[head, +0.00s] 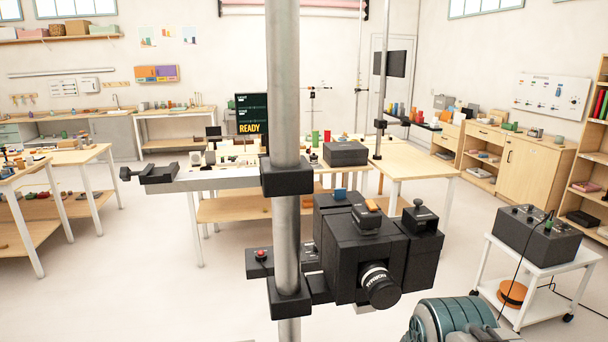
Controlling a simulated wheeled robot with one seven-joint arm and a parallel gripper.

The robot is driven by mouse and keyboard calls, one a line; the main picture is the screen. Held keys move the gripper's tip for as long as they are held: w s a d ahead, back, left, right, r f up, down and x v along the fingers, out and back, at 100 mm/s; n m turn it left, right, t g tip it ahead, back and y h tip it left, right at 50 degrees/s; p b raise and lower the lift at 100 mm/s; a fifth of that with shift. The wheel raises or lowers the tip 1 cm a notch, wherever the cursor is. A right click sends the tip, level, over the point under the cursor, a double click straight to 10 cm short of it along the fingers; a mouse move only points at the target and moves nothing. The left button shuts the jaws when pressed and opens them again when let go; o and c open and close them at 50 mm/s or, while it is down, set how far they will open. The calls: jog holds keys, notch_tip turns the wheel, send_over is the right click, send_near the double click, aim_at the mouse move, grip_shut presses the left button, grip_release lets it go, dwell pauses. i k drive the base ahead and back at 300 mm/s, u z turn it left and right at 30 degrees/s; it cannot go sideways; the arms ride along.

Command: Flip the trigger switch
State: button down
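No part is plainly marked as the trigger switch, and I cannot tell which control it is. A black control box (540,238) with several small knobs or levers on top stands on a white cart at right. A small black box with a red button (261,253) is beside the metal post, left of a black camera (366,258). A black unit with a short upright knob (418,214) sits at the camera's upper right. My teal and grey arm (455,320) shows at the bottom edge. My gripper is not in view.
A vertical metal post (285,200) stands in front, carrying the camera. The white cart (545,272) holds an orange disc (512,293) low down, and a cable hangs beside it. Wooden tables (400,165) stand behind. A dark screen (250,113) reads "READY".

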aim_at(371, 205)
jog(key=k, duration=0.5)
jog(key=z, duration=0.65)
jog(key=i, duration=1)
jog(key=u, duration=1.55)
